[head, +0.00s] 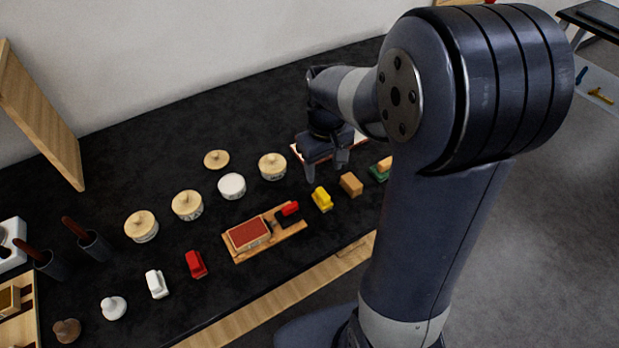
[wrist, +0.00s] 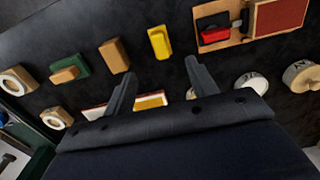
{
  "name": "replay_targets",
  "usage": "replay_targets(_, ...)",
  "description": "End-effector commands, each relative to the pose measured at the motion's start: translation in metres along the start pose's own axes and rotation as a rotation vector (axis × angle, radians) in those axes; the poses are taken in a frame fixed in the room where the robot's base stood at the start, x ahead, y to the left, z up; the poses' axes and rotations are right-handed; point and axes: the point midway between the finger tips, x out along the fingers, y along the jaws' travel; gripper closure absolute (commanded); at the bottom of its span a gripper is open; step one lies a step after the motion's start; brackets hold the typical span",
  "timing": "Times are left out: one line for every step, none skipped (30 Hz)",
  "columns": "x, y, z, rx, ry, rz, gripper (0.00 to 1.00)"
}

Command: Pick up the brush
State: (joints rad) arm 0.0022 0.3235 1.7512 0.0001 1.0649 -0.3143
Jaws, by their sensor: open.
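I cannot tell for certain which thing is the brush. Two red-brown handles (head: 75,228) stand in dark cups at the far left of the head view and may be brushes. A small green piece with a tan top (wrist: 68,70) lies left of my gripper in the wrist view and may also be one. My gripper (head: 325,172) is open and empty above the black worktop, near the back right of the row of things. In the wrist view, the open fingers (wrist: 158,68) point toward a yellow block (wrist: 159,42) and a tan block (wrist: 115,54).
A wooden tray (head: 228,254) holds a red pad and a small red-and-black piece. Lidded pots (head: 187,205) stand behind it. Red (head: 195,264) and white (head: 157,284) pieces lie left of it. A pale board (head: 297,150) is partly hidden behind my gripper.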

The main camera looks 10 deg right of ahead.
Motion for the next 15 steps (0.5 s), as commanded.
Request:
replay_targets(0.003, 0.001, -0.001, -0.002, -0.004, -0.001, 0.45)
replay_targets(0.007, 0.001, -0.001, -0.003, -0.006, -0.001, 0.45)
replay_targets(0.013, 0.001, -0.001, -0.003, -0.008, -0.002, 0.45)
replay_targets(0.018, 0.001, -0.001, -0.003, -0.008, -0.002, 0.45)
replay_targets(0.023, 0.001, -0.001, -0.003, -0.008, -0.002, 0.45)
replay_targets(0.03, 0.0, 0.0, -0.003, -0.009, -0.002, 0.45)
replay_targets(0.035, 0.0, 0.0, -0.003, -0.008, -0.002, 0.45)
replay_targets(0.039, 0.0, -0.001, -0.003, -0.007, -0.002, 0.45)
replay_targets(0.044, 0.0, -0.001, -0.003, -0.006, -0.002, 0.45)
replay_targets(0.048, 0.0, -0.001, -0.003, -0.007, -0.002, 0.45)
replay_targets(0.05, 0.0, 0.0, -0.003, -0.006, -0.002, 0.45)
replay_targets(0.053, 0.0, -0.001, -0.003, -0.004, -0.001, 0.45)
replay_targets(0.055, 0.0, -0.001, -0.002, -0.004, -0.001, 0.45)
replay_targets(0.056, 0.0, 0.0, -0.002, -0.004, -0.001, 0.45)
replay_targets(0.058, 0.0, 0.0, -0.002, -0.005, -0.001, 0.45)
